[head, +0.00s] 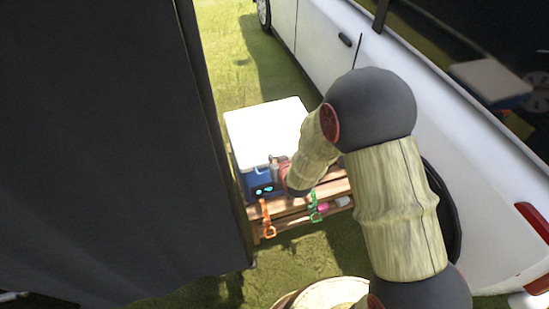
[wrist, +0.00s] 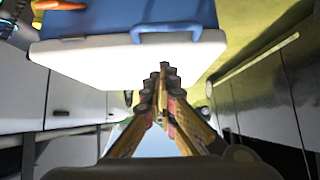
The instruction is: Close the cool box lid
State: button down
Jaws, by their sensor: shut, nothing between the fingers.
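The cool box has a blue body (head: 262,180) and a white lid (head: 262,124), and stands on a low wooden bench. In the head view the lid looks flat across the top; I cannot tell whether a small gap is left. In the wrist view, the lid (wrist: 95,62) shows below the blue body (wrist: 110,18) and the blue handle (wrist: 165,32). My gripper (wrist: 164,68) is shut and empty, its fingertips overlapping the lid's edge in the picture. I cannot tell whether they touch it. In the head view my arm covers the box's right front corner.
The wooden bench (head: 292,222) carries an orange strap (head: 266,218) and a green strap (head: 314,205). A white van (head: 460,180) stands close on the right. A dark panel (head: 100,140) fills the left. Grass (head: 232,60) lies open behind the box.

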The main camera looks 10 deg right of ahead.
notch_tip(320, 180, down, 9)
jog(key=s+b, duration=0.1)
jog(key=b, duration=0.3)
jog(key=shift+s+d+r, duration=0.15)
jog(key=shift+s+r, duration=0.05)
